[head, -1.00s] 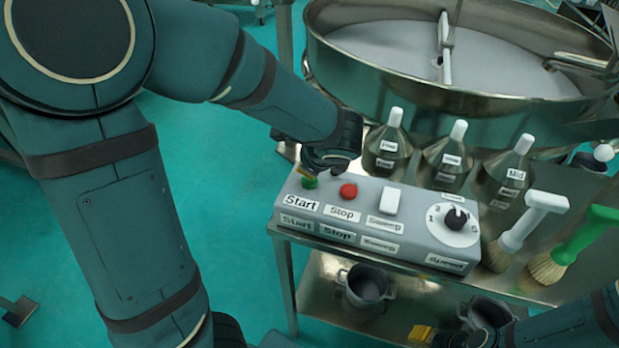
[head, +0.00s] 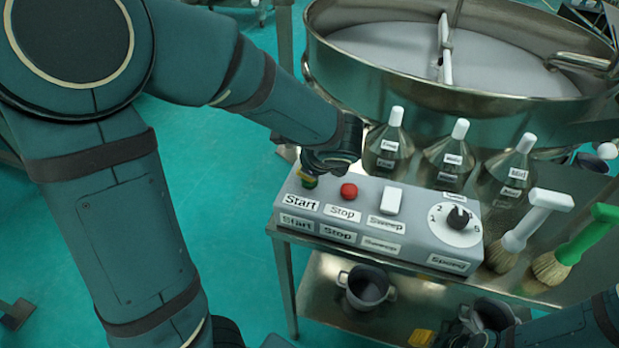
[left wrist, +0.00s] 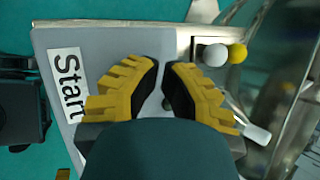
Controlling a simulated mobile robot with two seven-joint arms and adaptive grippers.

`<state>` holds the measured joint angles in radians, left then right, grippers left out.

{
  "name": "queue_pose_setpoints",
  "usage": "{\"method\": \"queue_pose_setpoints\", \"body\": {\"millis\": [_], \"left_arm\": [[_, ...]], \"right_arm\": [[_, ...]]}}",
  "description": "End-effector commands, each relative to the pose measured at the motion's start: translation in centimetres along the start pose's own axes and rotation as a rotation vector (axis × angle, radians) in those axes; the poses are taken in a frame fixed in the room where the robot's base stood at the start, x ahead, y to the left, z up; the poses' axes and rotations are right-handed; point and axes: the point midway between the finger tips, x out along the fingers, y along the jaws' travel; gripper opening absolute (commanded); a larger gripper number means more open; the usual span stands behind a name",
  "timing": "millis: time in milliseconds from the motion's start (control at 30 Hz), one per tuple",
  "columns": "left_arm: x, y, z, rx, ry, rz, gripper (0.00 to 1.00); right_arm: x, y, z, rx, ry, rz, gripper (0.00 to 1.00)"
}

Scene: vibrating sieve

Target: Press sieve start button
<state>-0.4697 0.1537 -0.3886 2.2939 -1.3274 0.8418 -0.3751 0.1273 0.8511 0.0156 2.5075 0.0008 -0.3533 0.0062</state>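The grey control box (head: 408,221) sits at the front of the metal table. The green start button (head: 309,183) is at its left end, behind the "Start" label (head: 300,202), and is mostly covered by my left gripper (head: 312,177). That gripper points down at the button; I cannot tell whether it touches. In the left wrist view its yellow fingers (left wrist: 163,75) have tips close together with a narrow gap and nothing visible between them; the button is hidden there. My right gripper (head: 424,338) is at the bottom edge, partly cut off.
A red stop button (head: 348,191), white sweep switch (head: 390,201) and speed dial (head: 457,218) are on the box. The round sieve (head: 440,100) stands behind. Labelled conical flasks (head: 450,157) and brushes (head: 522,223) stand close by. A pot (head: 367,287) is on the lower shelf.

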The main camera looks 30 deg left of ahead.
Motion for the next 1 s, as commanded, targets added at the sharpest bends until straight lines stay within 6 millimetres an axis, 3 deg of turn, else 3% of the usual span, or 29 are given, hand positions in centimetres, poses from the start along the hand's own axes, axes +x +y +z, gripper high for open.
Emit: {"method": "queue_pose_setpoints", "body": {"millis": [1000], "left_arm": [[0.57,0.33,-0.31,0.000,0.000,0.001,0.00]], "right_arm": [[0.66,0.25,0.06,0.000,0.000,0.000,0.47]]}}
